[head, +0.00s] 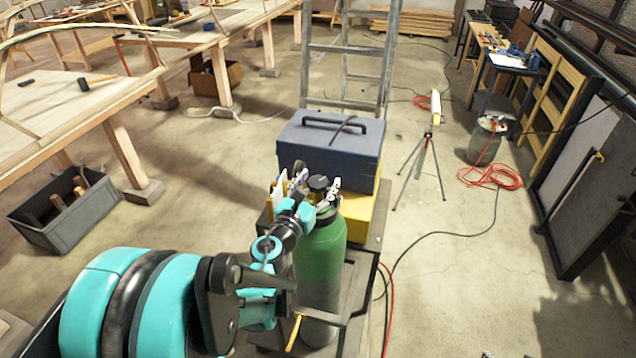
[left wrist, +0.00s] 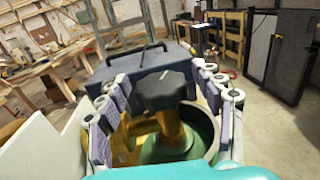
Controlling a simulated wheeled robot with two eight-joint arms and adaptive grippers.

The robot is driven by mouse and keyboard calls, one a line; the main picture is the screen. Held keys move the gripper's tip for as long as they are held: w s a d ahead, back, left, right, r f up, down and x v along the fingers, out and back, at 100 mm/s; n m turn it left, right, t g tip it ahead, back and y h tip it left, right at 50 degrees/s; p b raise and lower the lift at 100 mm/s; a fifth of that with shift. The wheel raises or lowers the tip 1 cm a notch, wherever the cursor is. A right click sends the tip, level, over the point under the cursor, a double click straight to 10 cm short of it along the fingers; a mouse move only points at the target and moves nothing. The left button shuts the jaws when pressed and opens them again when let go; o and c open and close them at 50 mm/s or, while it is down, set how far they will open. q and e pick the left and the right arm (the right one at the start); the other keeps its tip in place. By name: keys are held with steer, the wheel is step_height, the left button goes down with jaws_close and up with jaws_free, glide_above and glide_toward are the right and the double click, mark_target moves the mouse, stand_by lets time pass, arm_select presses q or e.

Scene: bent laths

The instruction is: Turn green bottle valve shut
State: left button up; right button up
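The green bottle (head: 322,245) stands upright, with a green upper part and a grey lower part. Its black valve knob (head: 318,183) sits on top. In the left wrist view the black knob (left wrist: 165,91) sits on a brass stem above the green bottle top (left wrist: 172,150). My left gripper (head: 317,186) is at the knob, with one finger on each side of it. In the left wrist view the fingers (left wrist: 165,95) stand apart, with visible space between them and the knob. My right gripper is not in view.
A blue-grey toolbox (head: 330,145) sits on a yellow case (head: 362,218) right behind the bottle. A stepladder (head: 345,60) stands behind. A workbench (head: 70,100) and grey crate (head: 65,210) are left.

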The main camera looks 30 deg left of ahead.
mark_target(318, 181)
arm_select(q)
step_height(318, 181, up, 10)
stand_by(0.8)
steer(key=shift+c, duration=0.4)
